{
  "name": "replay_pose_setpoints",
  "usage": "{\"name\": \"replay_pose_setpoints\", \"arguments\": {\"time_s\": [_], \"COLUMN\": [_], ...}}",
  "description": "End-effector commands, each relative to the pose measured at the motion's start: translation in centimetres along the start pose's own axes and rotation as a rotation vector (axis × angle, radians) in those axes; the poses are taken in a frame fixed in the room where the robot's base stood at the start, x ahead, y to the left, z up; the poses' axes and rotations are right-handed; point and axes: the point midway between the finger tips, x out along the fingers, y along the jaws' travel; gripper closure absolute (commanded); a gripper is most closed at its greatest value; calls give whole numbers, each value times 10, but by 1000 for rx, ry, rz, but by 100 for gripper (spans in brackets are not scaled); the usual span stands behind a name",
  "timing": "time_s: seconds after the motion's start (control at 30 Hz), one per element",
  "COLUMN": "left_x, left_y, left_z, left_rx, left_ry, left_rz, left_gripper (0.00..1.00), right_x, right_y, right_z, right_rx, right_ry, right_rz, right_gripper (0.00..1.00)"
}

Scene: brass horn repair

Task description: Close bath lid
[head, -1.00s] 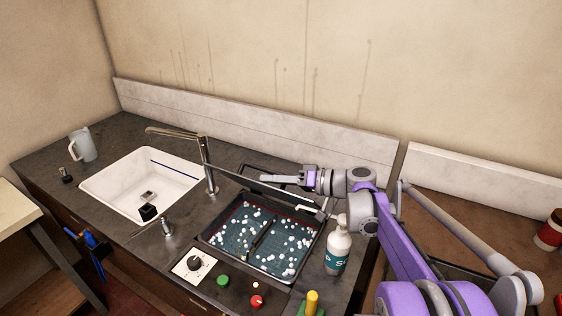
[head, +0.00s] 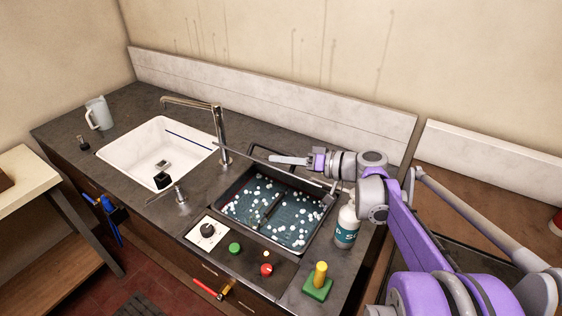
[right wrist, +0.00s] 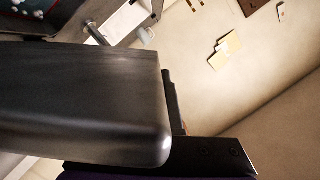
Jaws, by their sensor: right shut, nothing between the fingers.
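The bath (head: 300,249) is a dark rectangular tank set in the counter, with teal liquid and several white balls; its top is open. A thin grey edge, apparently the raised lid (head: 262,161), runs along the bath's back side; the lid is seen nearly edge-on, so its exact tilt is hard to tell. My right gripper (head: 272,160) is shut and empty, pointing left just behind that edge. I cannot tell whether it touches the lid. In the right wrist view a large dark grey block fills the left; a corner of the bath (right wrist: 40,10) shows at top left. My left gripper is out of view.
A white bottle (head: 346,225) stands at the bath's right corner, close to my right arm. A tap (head: 221,135) and white sink (head: 150,135) lie to the left. In front are a dial (head: 208,231), green and red buttons, and a yellow-and-green object (head: 319,281).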

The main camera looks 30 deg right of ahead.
Motion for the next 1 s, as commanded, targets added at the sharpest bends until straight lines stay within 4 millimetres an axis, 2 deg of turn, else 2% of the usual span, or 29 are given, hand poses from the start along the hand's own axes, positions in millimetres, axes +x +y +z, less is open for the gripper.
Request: {"name": "replay_pose_setpoints", "arguments": {"time_s": [0.4, 0.67, 0.77, 0.87, 1.0], "left_x": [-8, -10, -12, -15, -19], "left_y": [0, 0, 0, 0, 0], "left_z": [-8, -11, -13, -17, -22], "left_rx": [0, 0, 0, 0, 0], "left_ry": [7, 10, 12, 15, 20], "left_rz": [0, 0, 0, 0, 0], "left_gripper": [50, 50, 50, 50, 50], "right_x": [-14, -11, -4, -3, -22], "right_y": [-52, -63, -61, -60, -61], "right_z": [-54, -66, -65, -64, -65], "right_rx": [-1, 54, 171, 334, 551], "right_ry": [1, -64, -192, -350, -509], "right_rz": [0, 33, 118, 284, 611], "right_gripper": [100, 100, 100, 100, 100]}}
